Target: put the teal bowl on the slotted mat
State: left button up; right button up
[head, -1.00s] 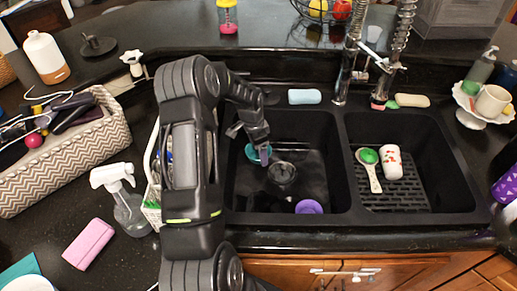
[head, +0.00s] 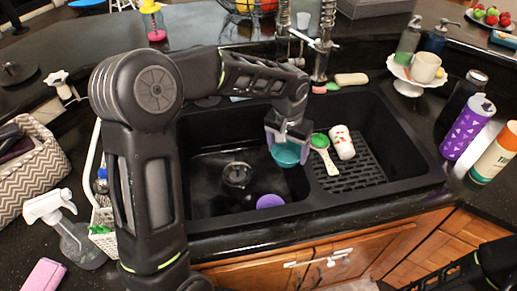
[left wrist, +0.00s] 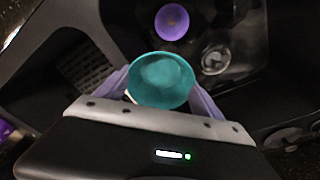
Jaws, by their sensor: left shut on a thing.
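My left gripper (head: 288,142) is shut on the teal bowl (head: 287,155), with its lavender fingers at the bowl's sides. The bowl is over the divider between the two basins, close to the right basin. In the left wrist view the bowl (left wrist: 161,80) sits between the fingers (left wrist: 160,92). The dark slotted mat (head: 362,172) lies on the floor of the right basin; part of it shows in the left wrist view (left wrist: 92,65). My right gripper is not visible; only part of an arm shows at the lower right.
The mat's front right is bare. A purple bowl (head: 270,201) lies in the left basin near the drain (head: 236,174). The faucet (head: 322,45) rises behind.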

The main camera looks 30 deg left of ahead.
aim_at(359, 187)
jog(key=i+l, duration=0.25)
jog(key=l, duration=0.25)
jog(key=i+l+z, duration=0.15)
jog(key=i+l, duration=0.15)
jog(key=l, duration=0.15)
jog(key=i+l, duration=0.25)
jog(key=l, duration=0.2)
jog(key=z, duration=0.05)
